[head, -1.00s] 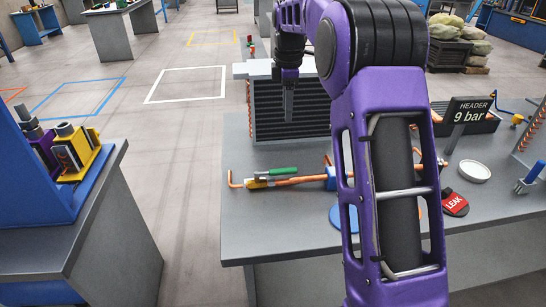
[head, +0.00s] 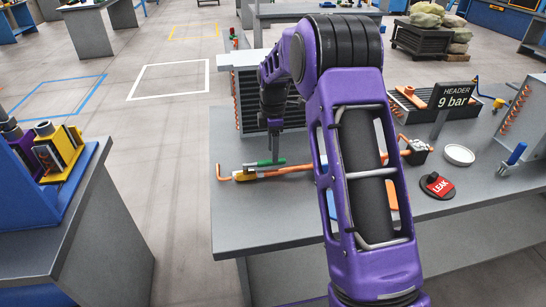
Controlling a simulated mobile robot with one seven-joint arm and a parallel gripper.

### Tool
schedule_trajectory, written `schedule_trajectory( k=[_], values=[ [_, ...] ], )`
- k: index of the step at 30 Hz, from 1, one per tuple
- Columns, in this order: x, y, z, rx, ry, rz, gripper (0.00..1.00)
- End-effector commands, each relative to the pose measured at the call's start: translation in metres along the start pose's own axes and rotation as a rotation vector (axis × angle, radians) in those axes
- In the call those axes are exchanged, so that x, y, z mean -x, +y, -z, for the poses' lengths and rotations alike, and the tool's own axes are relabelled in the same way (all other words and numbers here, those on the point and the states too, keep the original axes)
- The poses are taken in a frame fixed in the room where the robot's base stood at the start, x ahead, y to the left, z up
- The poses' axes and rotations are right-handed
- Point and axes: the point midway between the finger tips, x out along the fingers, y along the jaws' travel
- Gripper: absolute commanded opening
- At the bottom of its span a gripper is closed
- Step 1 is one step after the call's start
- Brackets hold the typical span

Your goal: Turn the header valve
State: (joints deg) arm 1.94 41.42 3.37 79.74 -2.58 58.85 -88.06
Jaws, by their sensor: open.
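A copper pipe (head: 290,170) lies along the grey workbench and carries a yellow valve body (head: 244,175) with a green lever (head: 265,163). I cannot tell whether this is the header valve. A black sign (head: 451,98) reads "HEADER 9 bar" and stands farther right. My gripper (head: 275,160) points down at the green lever's right end, seen edge-on. It is open, and contact with the lever cannot be made out. My purple arm hides the right part of the pipe.
The finned coil block (head: 239,105) stands just behind the gripper. A red LEAK tag (head: 438,186), a white round dish (head: 459,155) and a blue-handled tool (head: 516,154) lie to the right. The bench's front left corner is clear.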

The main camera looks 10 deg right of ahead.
Motion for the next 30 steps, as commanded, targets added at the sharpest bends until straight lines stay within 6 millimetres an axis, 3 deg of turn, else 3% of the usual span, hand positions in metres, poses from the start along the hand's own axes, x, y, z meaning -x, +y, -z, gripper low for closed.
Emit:
schedule_trajectory(
  k=[6,17,26,30],
  values=[
    [-0.025,0.000,0.000,0.001,-0.001,0.002,0.57],
    [-0.029,0.000,0.000,0.000,-0.001,0.000,0.57],
    [-0.029,0.000,0.000,0.000,-0.001,0.000,0.04],
    [-0.029,0.000,0.000,0.000,-0.001,-0.001,0.00]
  ],
)
